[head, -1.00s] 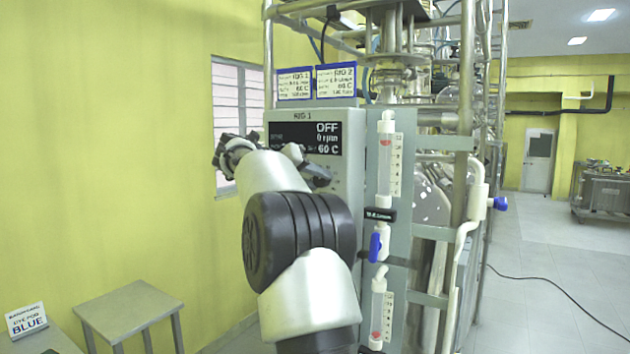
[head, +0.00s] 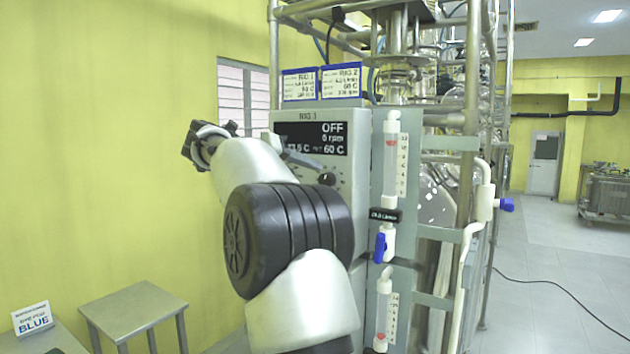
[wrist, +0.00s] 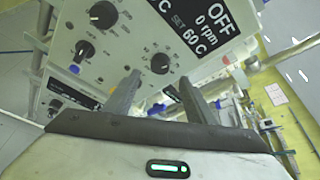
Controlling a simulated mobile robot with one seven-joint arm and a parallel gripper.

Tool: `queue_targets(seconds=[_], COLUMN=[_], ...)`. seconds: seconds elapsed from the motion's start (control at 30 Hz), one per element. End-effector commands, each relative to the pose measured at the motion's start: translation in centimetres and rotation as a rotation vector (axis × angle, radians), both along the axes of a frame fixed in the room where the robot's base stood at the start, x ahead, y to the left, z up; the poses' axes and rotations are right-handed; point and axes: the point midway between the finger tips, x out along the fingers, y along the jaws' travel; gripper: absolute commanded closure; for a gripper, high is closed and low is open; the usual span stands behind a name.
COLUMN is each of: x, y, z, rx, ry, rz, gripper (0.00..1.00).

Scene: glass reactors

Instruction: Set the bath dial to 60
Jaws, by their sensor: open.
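The RIG 1 control panel (head: 349,215) stands upright. Its dark display (head: 310,138) reads OFF, 0 rpm and 60 C as the set value, with a partly hidden reading beside it. In the wrist view several black knobs show on the panel: one near the display (wrist: 160,63), a larger one (wrist: 103,14) and another (wrist: 85,50). Their labels are too small to tell which is the bath dial. My gripper (wrist: 162,82) is open and empty, its fingers pointing towards the panel, apart from the knobs. In the head view my arm hides much of the panel; one knob (head: 327,179) shows.
Two blue-framed cards (head: 321,82) stand atop the panel. A flowmeter (head: 391,160) with a blue valve handle (head: 380,248) is right of it, among metal frame posts.

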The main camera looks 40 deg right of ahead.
Motion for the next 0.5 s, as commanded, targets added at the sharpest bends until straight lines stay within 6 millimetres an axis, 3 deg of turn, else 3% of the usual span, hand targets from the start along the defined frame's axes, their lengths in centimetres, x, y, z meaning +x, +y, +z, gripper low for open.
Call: queue_targets(seconds=[0.23, 0.5], x=[-1.0, -1.7], y=[5.6, 8.8], z=[2.0, 3.1], rx=[0.000, 0.001], ry=[-0.002, -0.001], rz=[0.002, 0.000], gripper=[0.50, 0.50])
